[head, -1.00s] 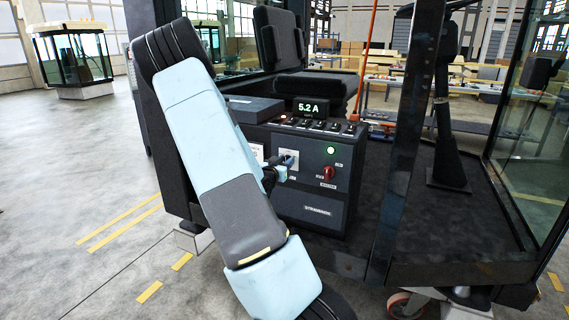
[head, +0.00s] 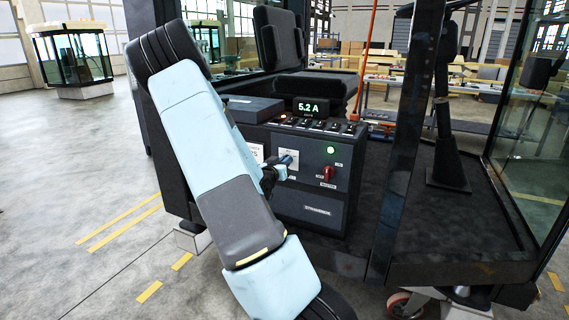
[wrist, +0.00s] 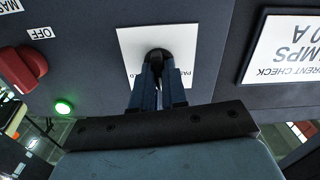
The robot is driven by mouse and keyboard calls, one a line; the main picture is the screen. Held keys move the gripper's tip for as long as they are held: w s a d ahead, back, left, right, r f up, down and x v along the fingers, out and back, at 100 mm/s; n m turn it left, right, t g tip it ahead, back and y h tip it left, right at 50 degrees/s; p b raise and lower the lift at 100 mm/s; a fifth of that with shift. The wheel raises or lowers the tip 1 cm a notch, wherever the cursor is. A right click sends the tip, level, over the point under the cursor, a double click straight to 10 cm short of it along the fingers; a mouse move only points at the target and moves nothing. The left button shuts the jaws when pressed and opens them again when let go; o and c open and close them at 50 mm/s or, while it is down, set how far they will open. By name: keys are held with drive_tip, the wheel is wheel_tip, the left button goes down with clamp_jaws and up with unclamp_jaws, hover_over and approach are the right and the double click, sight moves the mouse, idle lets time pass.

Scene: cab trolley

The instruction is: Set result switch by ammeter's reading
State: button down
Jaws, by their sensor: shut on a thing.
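The ammeter display (head: 310,107) on top of the black console reads 5.2 A. The result switch sits on a white plate (wrist: 130,42) on the console's front, seen upside down in the wrist view. Its dark round knob (wrist: 158,56) is mostly hidden by my fingers. My gripper (wrist: 160,75) is shut on the knob, pointing straight at the panel; it also shows in the head view (head: 285,161). Which way the switch is set cannot be told. The plate's lettering is mostly covered.
A red master switch (head: 328,173) and a lit green lamp (head: 331,150) are right of the plate. A row of small switches (head: 318,124) lines the console top. A current-check card (wrist: 295,48) is beside the plate. A dark cab post (head: 408,150) stands to the right.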

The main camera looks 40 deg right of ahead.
drive_tip(key=shift+w+a+f+n, duration=0.1)
drive_tip(key=shift+w+n, duration=0.05)
drive_tip(key=shift+n, duration=2.5)
drive_tip(key=shift+w+a+f+n, duration=0.1)
drive_tip(key=shift+w+n, duration=0.05)
drive_tip(key=shift+n, duration=2.5)
drive_tip(key=c, duration=1.2)
unclamp_jaws()
drive_tip(key=shift+o, duration=0.2)
drive_tip(key=v, duration=1.3)
drive_tip(key=shift+a, duration=0.35)
drive_tip(key=shift+s+f, duration=0.1)
drive_tip(key=shift+s, duration=0.05)
